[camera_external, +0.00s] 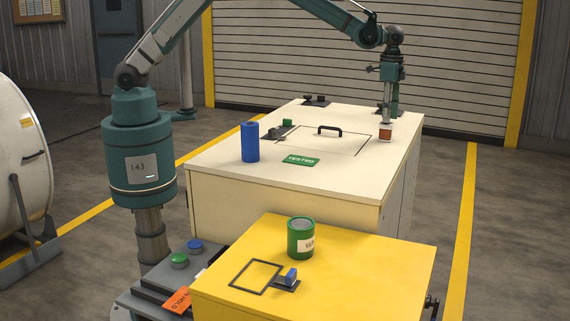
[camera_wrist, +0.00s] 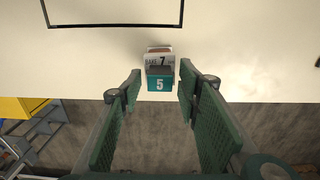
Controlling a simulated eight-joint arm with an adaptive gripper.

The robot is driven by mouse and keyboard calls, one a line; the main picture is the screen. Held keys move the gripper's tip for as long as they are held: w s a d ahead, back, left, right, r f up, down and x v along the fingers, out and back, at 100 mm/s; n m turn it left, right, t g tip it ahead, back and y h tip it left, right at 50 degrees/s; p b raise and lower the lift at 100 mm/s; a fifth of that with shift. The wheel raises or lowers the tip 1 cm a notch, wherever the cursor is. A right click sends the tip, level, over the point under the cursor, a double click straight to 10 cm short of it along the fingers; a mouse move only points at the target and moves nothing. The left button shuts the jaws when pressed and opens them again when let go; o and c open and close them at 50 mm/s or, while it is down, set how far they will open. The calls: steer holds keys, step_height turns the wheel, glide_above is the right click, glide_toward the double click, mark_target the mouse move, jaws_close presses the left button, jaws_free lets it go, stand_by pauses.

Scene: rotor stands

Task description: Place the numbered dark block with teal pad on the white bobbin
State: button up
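In the wrist view, a small block with a dark edge and a teal face marked 5 (camera_wrist: 159,83) shows between the tips of my gripper (camera_wrist: 160,76). Gaps show on both sides of it, and the fingers stand apart. A white piece marked 7 (camera_wrist: 158,58) shows just behind it; I cannot tell whether they touch. The teal face cannot be made out there. I cannot clearly identify the white bobbin.
The cream bench (camera_external: 230,163) bears a blue cylinder (camera_external: 250,142), a green plate (camera_external: 300,159), a black handle (camera_external: 329,130) and small dark fixtures. The yellow bench (camera_external: 350,290) in front bears a green can (camera_external: 300,237) and a small blue-topped fixture (camera_external: 289,279).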

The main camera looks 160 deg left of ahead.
steer(key=shift+r, duration=0.1)
step_height(320, 180, up, 12)
stand_by(0.8)
stand_by(0.5)
stand_by(0.4)
